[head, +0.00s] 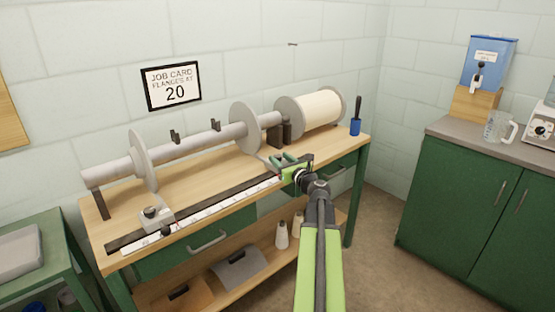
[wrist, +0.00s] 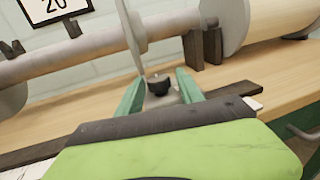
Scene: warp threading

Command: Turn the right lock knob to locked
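The right lock knob (wrist: 159,84) is small and black on a grey block. In the wrist view it shows between the two green fingers of my gripper (wrist: 158,92), with gaps on both sides. My gripper is open. In the head view my gripper (head: 282,162) is at the right end of the white ruler (head: 210,211), just right of the right flange (head: 246,128); the knob there is too small and covered to make out. Which way the knob is turned, I cannot tell. The left block (head: 152,217) has a dark knob on top.
A grey beam (head: 195,140) with flanges runs along the back of the wooden bench (head: 190,187). Right of it are a wound spool (head: 320,107) and a blue cup with a brush (head: 355,126). A job card (head: 171,86) on the wall reads "FLANGES AT 20".

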